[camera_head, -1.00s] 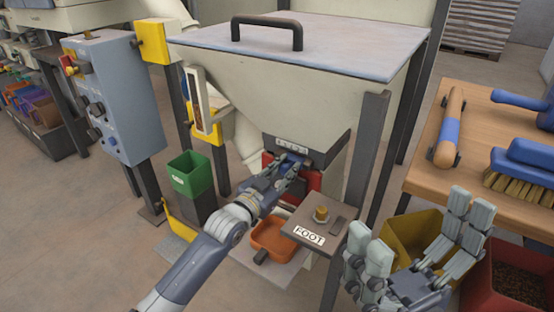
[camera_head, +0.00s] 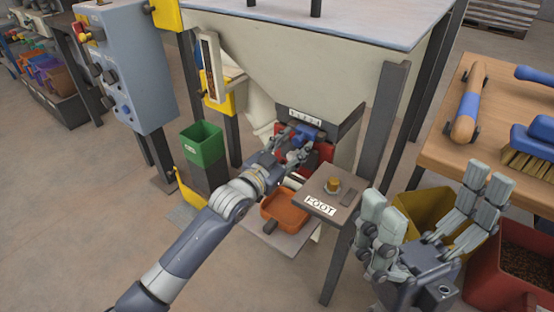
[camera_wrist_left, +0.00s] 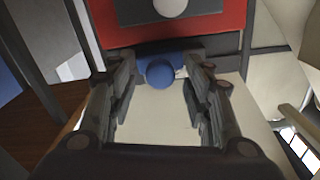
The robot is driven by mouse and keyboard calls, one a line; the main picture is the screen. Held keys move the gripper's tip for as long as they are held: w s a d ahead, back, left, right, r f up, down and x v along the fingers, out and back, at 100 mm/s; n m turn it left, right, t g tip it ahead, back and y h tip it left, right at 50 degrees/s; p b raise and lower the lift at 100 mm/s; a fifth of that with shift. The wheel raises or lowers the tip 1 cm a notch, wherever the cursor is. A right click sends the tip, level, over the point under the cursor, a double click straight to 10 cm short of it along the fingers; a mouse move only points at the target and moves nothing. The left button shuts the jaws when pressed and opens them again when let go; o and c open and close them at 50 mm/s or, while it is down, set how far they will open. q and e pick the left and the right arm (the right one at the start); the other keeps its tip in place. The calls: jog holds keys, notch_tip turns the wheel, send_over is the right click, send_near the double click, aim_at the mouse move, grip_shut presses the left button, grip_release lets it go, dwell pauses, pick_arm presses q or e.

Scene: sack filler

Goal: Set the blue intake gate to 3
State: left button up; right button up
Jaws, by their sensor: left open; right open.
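The blue gate handle (camera_head: 304,132) sits on a red plate (camera_head: 321,153) at the front of the cream hopper, under a dark strip with a white number scale (camera_head: 304,116). The digits are too small to read surely. My left gripper (camera_head: 291,147) is open in front of the plate, close to the handle. In the left wrist view the round blue knob (camera_wrist_left: 160,74) lies between the open fingers (camera_wrist_left: 163,88), near their tips, with visible gaps on both sides. My right gripper (camera_head: 425,215) is open and empty at the lower right, away from the hopper.
The FOOT pedestal (camera_head: 326,191) and an orange tray (camera_head: 286,211) stand below the gate. A green bin (camera_head: 202,143) and grey control box (camera_head: 124,68) are left. Dark hopper legs (camera_head: 368,180) flank the space. A wooden bench (camera_head: 487,115) holds brushes at right.

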pick_arm(q)
jog(key=v, duration=0.9)
jog(key=shift+s+a, duration=0.2)
jog(key=shift+s, duration=0.1)
